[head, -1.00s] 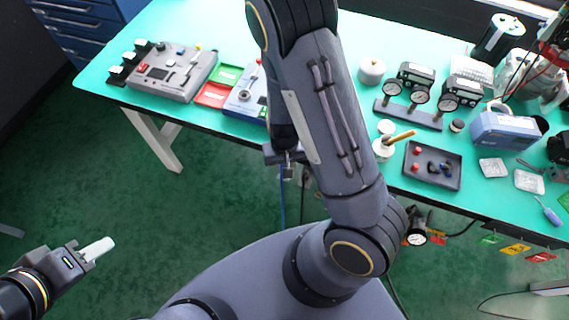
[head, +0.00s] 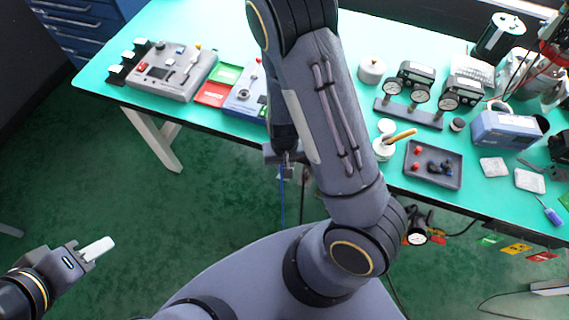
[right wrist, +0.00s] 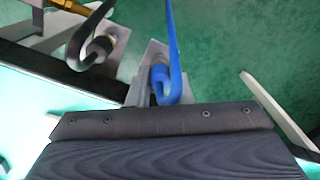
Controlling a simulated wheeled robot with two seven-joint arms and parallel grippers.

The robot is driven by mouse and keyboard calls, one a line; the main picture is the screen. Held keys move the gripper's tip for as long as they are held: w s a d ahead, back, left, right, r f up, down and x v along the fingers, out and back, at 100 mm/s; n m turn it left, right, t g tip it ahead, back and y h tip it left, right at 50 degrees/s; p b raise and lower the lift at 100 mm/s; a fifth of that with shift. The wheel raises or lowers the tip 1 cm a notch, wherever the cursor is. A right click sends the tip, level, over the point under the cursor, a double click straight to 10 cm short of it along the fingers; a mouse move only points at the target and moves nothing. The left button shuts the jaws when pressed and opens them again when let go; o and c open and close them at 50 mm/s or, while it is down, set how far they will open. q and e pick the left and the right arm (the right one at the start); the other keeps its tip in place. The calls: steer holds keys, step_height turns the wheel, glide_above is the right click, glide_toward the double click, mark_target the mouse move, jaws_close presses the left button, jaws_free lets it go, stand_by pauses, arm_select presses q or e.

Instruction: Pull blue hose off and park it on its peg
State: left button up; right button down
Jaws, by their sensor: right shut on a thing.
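The blue hose (right wrist: 166,80) shows in the right wrist view, bent in a hook with its thick end close in front of my right gripper. In the head view a thin length of it (head: 282,205) hangs below the table's front edge. My right gripper (head: 286,160) is at that edge, mostly hidden by its own arm, and is shut on the blue hose. The contact itself is not clear. I cannot make out the hose's peg or port. My left gripper (head: 98,250) is empty over the floor at lower left; its finger gap is not clear.
A dark hose with a brass fitting (right wrist: 100,45) is beside the blue one. The green table (head: 240,140) carries a grey control box (head: 175,72), red and green trays (head: 213,94), a gauge stand (head: 410,113) and a dark parts tray (head: 433,180).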

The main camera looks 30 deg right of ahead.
steer(key=shift+f, duration=0.3)
stand_by(0.4)
steer(key=c, duration=1.2)
jaws_free()
steer(key=shift+c, duration=0.2)
step_height(320, 180, up, 8)
steer(key=shift+f+p, duration=0.15)
steer(key=shift+p, duration=0.55)
